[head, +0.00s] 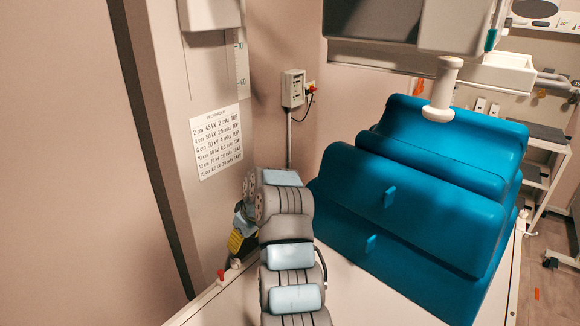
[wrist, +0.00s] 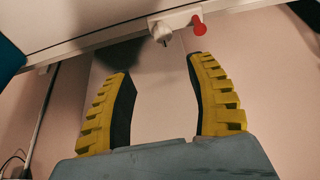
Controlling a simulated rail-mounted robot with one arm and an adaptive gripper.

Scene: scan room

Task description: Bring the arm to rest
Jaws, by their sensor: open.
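My arm, in grey and light blue links, reaches up from the bottom middle of the head view. Its end bends down to the left, beside the white table (head: 365,290). My gripper (wrist: 160,85) shows in the wrist view as two yellow fingers with dark inner pads. They stand apart with nothing between them. In the head view only a yellow part of my gripper (head: 236,242) shows behind my arm, close to the table's far left corner; the rest is hidden.
Blue cushions (head: 420,200) are piled on the table right of my arm. A scanner head with a white knob (head: 440,90) hangs above them. A red knob (head: 221,274) sits at the table edge; a red knob (wrist: 199,26) shows beyond my fingertips. A wall column (head: 195,110) stands left.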

